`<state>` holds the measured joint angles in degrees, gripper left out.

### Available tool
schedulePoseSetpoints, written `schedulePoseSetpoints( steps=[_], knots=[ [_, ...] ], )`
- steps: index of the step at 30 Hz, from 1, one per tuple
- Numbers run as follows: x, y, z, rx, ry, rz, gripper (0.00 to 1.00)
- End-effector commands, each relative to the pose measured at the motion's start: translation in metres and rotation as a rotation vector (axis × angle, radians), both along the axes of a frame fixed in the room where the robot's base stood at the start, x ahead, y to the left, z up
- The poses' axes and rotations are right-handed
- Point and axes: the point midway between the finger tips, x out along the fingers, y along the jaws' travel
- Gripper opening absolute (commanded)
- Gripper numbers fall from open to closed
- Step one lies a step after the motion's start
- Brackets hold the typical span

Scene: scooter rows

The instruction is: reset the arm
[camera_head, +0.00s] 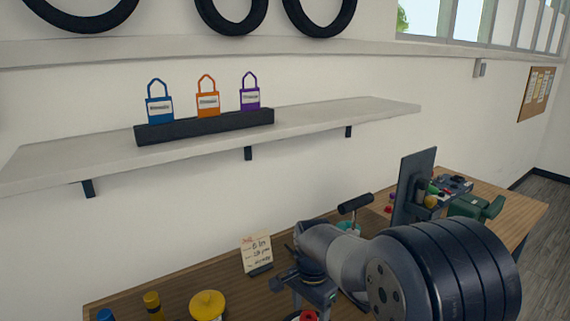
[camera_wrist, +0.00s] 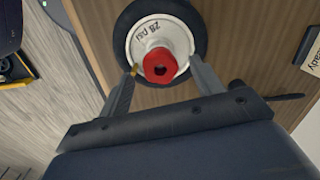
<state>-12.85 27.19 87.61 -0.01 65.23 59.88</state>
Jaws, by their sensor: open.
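My gripper (camera_wrist: 162,66) is open in the wrist view. Its two fingers stand on either side of a red cap (camera_wrist: 160,66), with a visible gap on both sides. The cap sits in the middle of a white hub (camera_wrist: 150,35) marked "28 psi", inside a black tyre (camera_wrist: 194,16) on the wooden bench. In the head view my arm reaches over the bench from the lower right. There my gripper is partly hidden by the arm, above a bit of red and white at the bottom edge.
The wooden bench (camera_head: 215,277) holds a note card (camera_head: 256,253), a yellow knob-topped item (camera_head: 207,305), a dark upright panel (camera_head: 414,187) and a green tool (camera_head: 474,206). A wall shelf (camera_head: 330,122) carries blue, orange and purple tags in a black rack (camera_head: 205,126).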

Motion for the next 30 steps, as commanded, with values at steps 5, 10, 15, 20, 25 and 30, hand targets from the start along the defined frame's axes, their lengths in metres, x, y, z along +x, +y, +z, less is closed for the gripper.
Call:
schedulePoseSetpoints(
  steps=[5, 10, 15, 20, 25, 30],
  knots=[
    [0.000, 0.000, 0.000, 0.000, 0.000, 0.000, 0.62],
    [0.000, 0.000, 0.000, 0.000, 0.000, 0.000, 0.62],
    [0.000, 0.000, -0.007, 0.000, 0.000, 0.000, 0.62],
    [0.002, 0.000, 0.005, 0.001, -0.006, 0.000, 0.62],
    [0.001, 0.000, 0.035, 0.001, -0.007, 0.000, 0.62],
    [0.001, 0.000, 0.070, 0.001, -0.006, 0.000, 0.62]
  ],
)
